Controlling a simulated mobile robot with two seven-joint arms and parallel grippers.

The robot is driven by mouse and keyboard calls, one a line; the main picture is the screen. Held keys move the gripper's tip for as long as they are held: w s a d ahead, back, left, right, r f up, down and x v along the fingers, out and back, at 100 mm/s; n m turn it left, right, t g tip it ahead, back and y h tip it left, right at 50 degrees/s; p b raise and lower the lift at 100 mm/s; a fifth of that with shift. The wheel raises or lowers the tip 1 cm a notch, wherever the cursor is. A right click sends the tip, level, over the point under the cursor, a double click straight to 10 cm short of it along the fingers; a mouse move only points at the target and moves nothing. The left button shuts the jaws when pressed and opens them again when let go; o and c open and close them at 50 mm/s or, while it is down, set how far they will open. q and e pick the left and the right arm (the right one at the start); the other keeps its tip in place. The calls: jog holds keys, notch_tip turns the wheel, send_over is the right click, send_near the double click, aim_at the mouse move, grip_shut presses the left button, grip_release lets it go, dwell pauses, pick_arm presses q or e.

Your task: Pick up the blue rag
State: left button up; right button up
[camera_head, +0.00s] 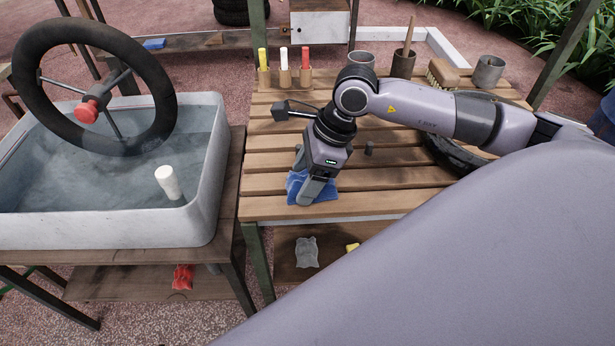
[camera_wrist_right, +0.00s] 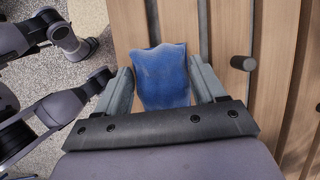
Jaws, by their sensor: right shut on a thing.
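The blue rag (camera_head: 297,185) lies at the front edge of the slatted wooden table (camera_head: 400,205). My right gripper (camera_head: 306,192) points down over the rag and hides part of it. In the right wrist view the rag (camera_wrist_right: 163,75) sits between the two fingers of my right gripper (camera_wrist_right: 160,68), which are shut on it. The rag is at the table top; whether it is clear of the slats I cannot tell. I do not see my left gripper.
A water-filled basin (camera_head: 212,180) with a tyre stands left. Markers (camera_head: 284,68), cups (camera_head: 488,72) and a brush (camera_head: 450,75) line the table's back. A tyre (camera_head: 450,150) lies right, partly under my arm. A grey rag (camera_head: 306,252) and a red rag (camera_head: 182,277) lie on lower shelves.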

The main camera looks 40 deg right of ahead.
aim_at(306, 176)
notch_tip(306, 176, up, 20)
jog(key=p, duration=0.1)
dwell(0.4)
jog(key=o, duration=0.3)
jog(key=shift+c, duration=1.1)
